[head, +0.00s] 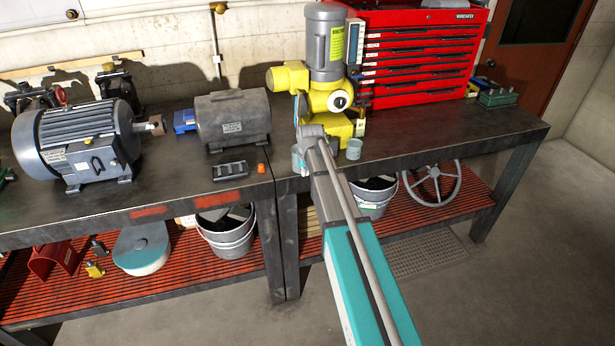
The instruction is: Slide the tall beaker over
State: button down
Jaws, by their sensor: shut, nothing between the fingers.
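A small grey-green cup-like vessel (354,149) stands upright on the dark bench top near its front edge, just right of my arm's end. It is the only beaker-like thing I can make out; I cannot tell whether it is the tall beaker. My gripper (298,108) is at the far end of my arm, in front of the yellow pump. It is small in view and partly hidden by my wrist. It is shut and empty, to the left of the vessel and apart from it.
The yellow pump with its grey motor (325,45) stands behind my gripper. A red tool chest (420,55) is behind to the right. A grey motor (232,118), a black block (230,170) and a small orange piece (262,168) are left. The bench top at right (450,125) is clear.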

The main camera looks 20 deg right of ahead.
jog(key=shift+w, duration=0.35)
jog(key=shift+w, duration=1.15)
jog(key=shift+s, duration=0.2)
jog(key=s+r+p, duration=0.6)
jog(key=r+p, duration=0.3)
jog(key=shift+s+r+p, duration=0.3)
jog(key=shift+s, duration=0.1)
dwell(0.4)
